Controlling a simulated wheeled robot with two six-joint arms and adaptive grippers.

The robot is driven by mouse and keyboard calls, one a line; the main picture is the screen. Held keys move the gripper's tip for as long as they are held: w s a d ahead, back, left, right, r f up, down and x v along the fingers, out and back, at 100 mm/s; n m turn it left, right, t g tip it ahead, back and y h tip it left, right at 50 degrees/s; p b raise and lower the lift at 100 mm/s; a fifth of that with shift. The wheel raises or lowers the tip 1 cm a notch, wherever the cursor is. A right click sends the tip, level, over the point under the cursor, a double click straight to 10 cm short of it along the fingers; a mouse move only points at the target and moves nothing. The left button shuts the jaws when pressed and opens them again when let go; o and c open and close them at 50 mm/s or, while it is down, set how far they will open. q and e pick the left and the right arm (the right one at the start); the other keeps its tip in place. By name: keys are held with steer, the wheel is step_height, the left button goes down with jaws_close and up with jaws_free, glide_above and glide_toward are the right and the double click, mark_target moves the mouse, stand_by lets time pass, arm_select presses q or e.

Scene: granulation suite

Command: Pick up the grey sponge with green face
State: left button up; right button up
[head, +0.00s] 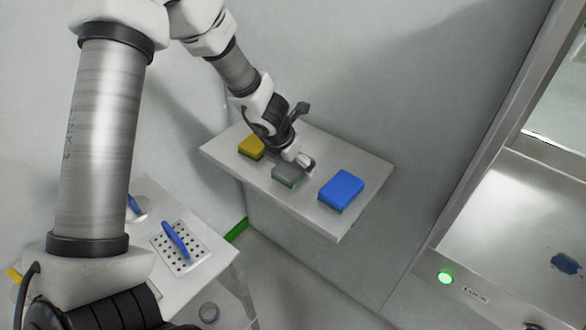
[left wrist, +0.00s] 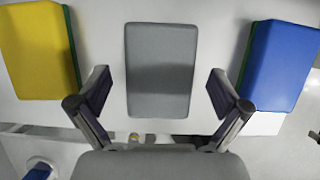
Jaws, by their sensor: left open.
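The grey sponge (head: 288,175) lies on a small metal wall shelf (head: 328,222), between a yellow sponge and a blue one. A thin green edge shows along its lower side in the head view. In the left wrist view the grey sponge (left wrist: 161,70) is seen from above, grey face up. My left gripper (head: 297,158) is over the shelf right at the grey sponge and hides part of it. In the left wrist view my left gripper (left wrist: 158,90) is open, with one finger on each side of the sponge's near part. A gap shows on both sides. My right gripper is not in view.
The yellow sponge (head: 251,147) lies to the left and the blue sponge (head: 341,188) to the right, each close to the gripper fingers. A lower table with a perforated plate (head: 181,249) stands at lower left. A metal-framed cabinet (head: 490,225) is at right.

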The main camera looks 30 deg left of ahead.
arm_select(q)
steer(key=shift+w+f, duration=0.15)
steer(key=c, duration=0.9)
steer(key=shift+c, duration=0.2)
